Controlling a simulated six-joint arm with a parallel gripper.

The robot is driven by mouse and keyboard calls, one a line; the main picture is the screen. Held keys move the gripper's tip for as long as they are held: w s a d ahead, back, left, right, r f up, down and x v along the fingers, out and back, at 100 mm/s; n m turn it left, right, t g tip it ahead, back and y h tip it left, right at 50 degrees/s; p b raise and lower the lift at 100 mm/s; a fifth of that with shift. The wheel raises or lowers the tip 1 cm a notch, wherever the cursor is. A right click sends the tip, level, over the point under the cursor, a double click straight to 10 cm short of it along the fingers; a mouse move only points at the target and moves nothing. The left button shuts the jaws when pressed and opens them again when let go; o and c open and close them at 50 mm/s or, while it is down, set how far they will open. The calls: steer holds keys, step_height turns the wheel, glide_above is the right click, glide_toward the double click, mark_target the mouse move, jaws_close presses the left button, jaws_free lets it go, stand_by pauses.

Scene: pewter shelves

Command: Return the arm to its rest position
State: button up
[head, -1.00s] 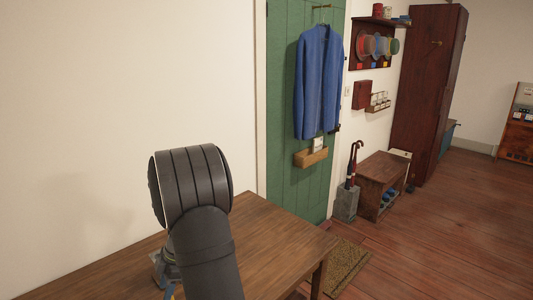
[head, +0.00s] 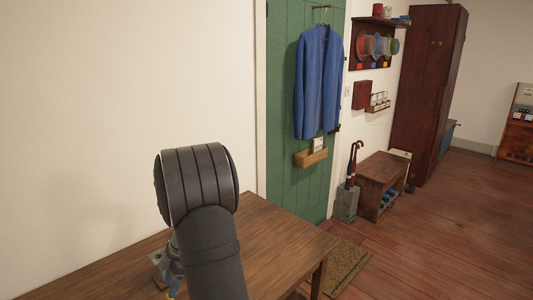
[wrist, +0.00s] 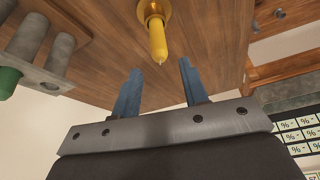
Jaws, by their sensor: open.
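My gripper (wrist: 160,67) shows in the wrist view with its two blue fingers spread apart and nothing held between them. A yellow candle (wrist: 157,38) stands in a round brass holder (wrist: 146,10) on a brown wooden surface, beyond the fingertips. Its tip points toward the gap between the fingers, and it looks clear of both. In the head view my dark grey arm rises over the wooden table (head: 270,240) and hides much of its left part. The gripper cannot be made out clearly there.
Grey cylinders and a green one (wrist: 8,80) sit near a grey holed block (wrist: 42,78) at the wrist view's left. Price labels (wrist: 300,135) show at right. A green door (head: 285,100) with a blue cardigan (head: 318,80) stands beyond the table. The table's right part is clear.

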steer(key=v, duration=0.7)
steer(key=x, duration=1.1)
steer(key=shift+s+f, duration=0.1)
steer(key=shift+f, duration=0.2)
steer(key=r, duration=0.2)
steer(key=d+r, duration=0.1)
steer(key=r, duration=0.2)
steer(key=d+r, duration=0.6)
steer(key=d, duration=0.4)
steer(key=w+a+r+m+t, duration=0.1)
steer(key=w+a+m, duration=0.1)
steer(key=w+a, duration=0.7)
steer(key=w+a+r+m+t, duration=0.1)
steer(key=w+a+r+m, duration=0.15)
steer(key=w+a, duration=0.6)
steer(key=x, duration=0.3)
steer(key=s+d+x, duration=0.1)
steer(key=x, duration=0.6)
steer(key=shift+s+f, duration=0.4)
steer(key=shift+f, duration=0.1)
